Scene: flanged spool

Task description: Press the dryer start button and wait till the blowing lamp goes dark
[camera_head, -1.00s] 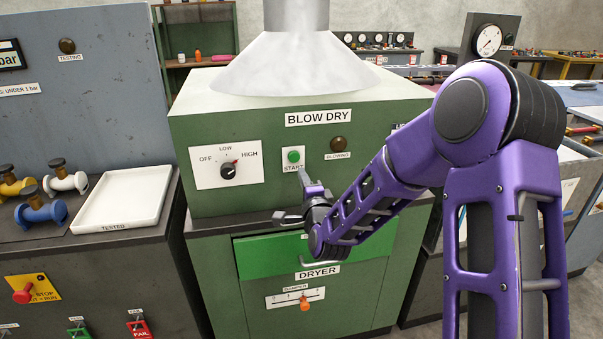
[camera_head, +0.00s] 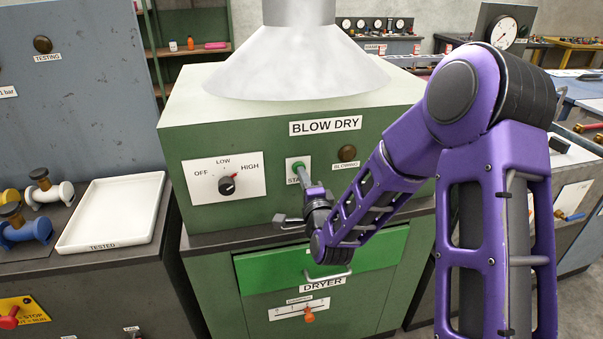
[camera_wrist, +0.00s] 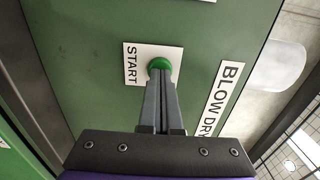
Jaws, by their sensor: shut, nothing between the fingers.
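The green dryer start button (camera_head: 299,164) sits on a white plate marked START on the green BLOW DRY housing (camera_head: 400,120). It also shows in the wrist view (camera_wrist: 159,63), just past the fingertips. My gripper (camera_head: 302,176) is shut and empty, and its tips meet the lower edge of the button in the picture. In the wrist view my gripper (camera_wrist: 158,80) overlaps the button's near edge; I cannot tell if the button is pushed in. The blowing lamp (camera_head: 347,152), right of the button, looks dark brown and unlit.
The dial (camera_head: 227,186) left of the button points toward HIGH. Below are a green drawer front (camera_head: 260,265) with a handle and an orange damper slider (camera_head: 309,316). A white TESTED tray (camera_head: 112,205) and valves (camera_head: 25,228) stand on the left bench.

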